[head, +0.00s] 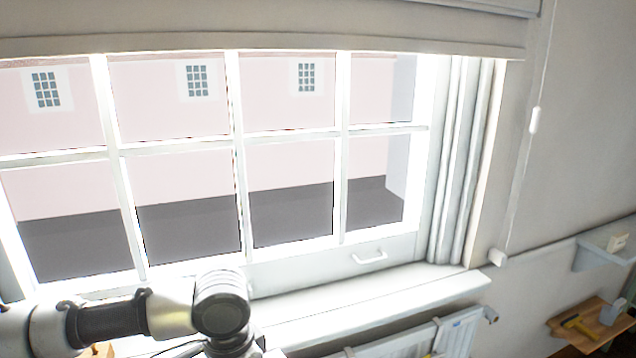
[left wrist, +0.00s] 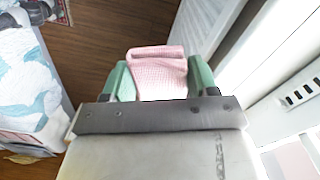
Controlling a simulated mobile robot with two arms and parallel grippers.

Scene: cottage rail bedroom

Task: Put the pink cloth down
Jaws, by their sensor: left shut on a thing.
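The pink cloth (left wrist: 157,78) shows in the left wrist view, folded or bunched, with a waffle-like texture. My left gripper (left wrist: 158,66) has green fingers on either side of the cloth and is shut on it. The cloth sticks out a little past the fingertips, above the wooden floor. In the head view my left arm comes in at the lower left in front of the window; its gripper and the cloth are not visible there. My right gripper is in neither view.
The head view shows a window (head: 240,150), its white sill (head: 380,305), a radiator (head: 458,335) below and a small wooden surface (head: 590,322) with items at right. The left wrist view shows a bed (left wrist: 28,85) at left and bare wooden floor (left wrist: 95,45).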

